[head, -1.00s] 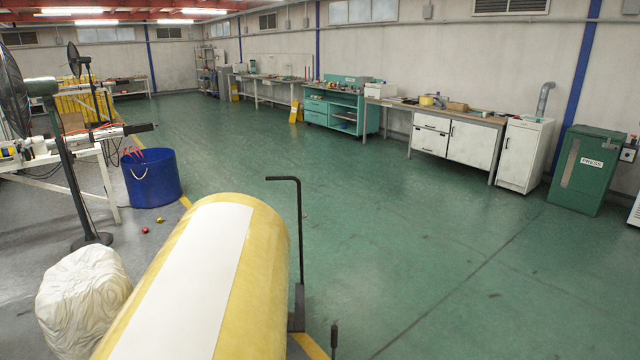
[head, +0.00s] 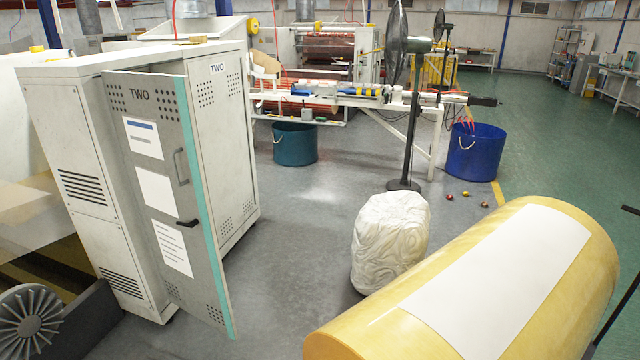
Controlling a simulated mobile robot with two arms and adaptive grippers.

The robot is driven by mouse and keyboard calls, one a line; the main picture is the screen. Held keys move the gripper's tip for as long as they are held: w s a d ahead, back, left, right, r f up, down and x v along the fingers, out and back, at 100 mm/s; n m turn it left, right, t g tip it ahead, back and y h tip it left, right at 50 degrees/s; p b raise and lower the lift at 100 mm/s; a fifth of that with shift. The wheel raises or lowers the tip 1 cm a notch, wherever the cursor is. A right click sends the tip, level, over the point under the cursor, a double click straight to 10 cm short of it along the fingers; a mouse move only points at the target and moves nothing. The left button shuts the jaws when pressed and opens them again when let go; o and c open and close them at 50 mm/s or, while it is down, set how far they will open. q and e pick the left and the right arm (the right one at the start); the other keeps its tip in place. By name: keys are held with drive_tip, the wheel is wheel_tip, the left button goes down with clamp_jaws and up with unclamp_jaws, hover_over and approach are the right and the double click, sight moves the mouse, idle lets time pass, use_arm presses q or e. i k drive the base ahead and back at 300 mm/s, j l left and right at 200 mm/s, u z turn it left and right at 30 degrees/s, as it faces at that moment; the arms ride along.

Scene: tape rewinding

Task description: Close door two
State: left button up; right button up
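Door two (head: 150,170) is a grey cabinet door marked TWO, with perforated corners, white paper sheets, a pull handle (head: 181,167), a black latch (head: 187,222) and a teal edge. It stands ajar, swung out from the white cabinet (head: 85,190) at the left of the head view. Another panel (head: 222,150) marked TWO shows behind it on the right. The inside of the cabinet is hidden by the door. Neither of my grippers shows in the head view.
A large yellow roll with a white sheet (head: 480,280) fills the front right. A white wrapped bundle (head: 390,240) stands left of it. A pedestal fan (head: 405,100), a teal tub (head: 294,143) and a blue tub (head: 475,151) stand behind. Grey floor before the door is clear.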

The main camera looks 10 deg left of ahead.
sight(153, 115)
drive_tip(key=i+j+u, duration=0.1)
drive_tip(key=u, duration=0.95)
